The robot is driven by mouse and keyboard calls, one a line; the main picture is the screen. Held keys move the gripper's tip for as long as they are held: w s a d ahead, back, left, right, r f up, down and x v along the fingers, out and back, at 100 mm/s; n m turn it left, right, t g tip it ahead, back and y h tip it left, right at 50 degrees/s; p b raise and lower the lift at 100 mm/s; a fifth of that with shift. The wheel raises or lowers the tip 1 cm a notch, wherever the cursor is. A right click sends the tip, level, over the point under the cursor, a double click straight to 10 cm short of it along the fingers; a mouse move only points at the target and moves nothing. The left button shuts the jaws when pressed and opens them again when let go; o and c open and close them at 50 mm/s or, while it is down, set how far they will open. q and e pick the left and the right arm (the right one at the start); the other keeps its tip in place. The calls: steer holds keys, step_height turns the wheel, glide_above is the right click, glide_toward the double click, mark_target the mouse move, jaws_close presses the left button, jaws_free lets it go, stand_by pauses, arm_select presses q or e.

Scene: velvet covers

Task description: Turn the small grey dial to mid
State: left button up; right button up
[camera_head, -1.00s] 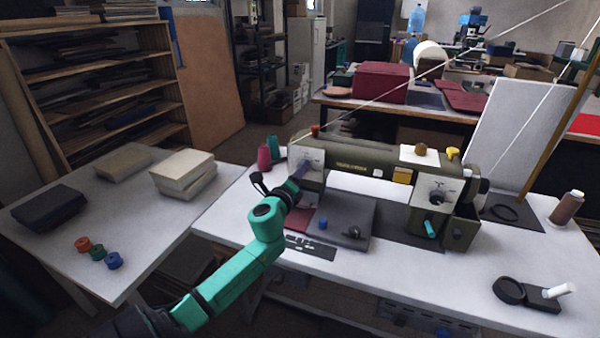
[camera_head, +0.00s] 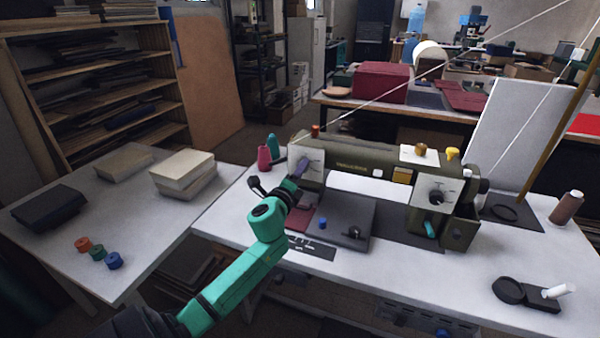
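An olive-green sewing machine (camera_head: 365,163) stands on the white table. My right gripper is out of view.
A grey plate (camera_head: 340,213) with a small blue knob (camera_head: 323,223) lies below the machine arm. A teal lever (camera_head: 430,229) sticks out at the lower right. Thread spools (camera_head: 264,158) stand behind the gripper.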

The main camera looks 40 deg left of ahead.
arm_select(q)
steer(key=shift+o, duration=0.3)
steer(key=b+v, duration=0.1)
steer(key=v, duration=1.3)
steer(key=shift+s+b, duration=0.3)
steer(key=shift+d, duration=0.1)
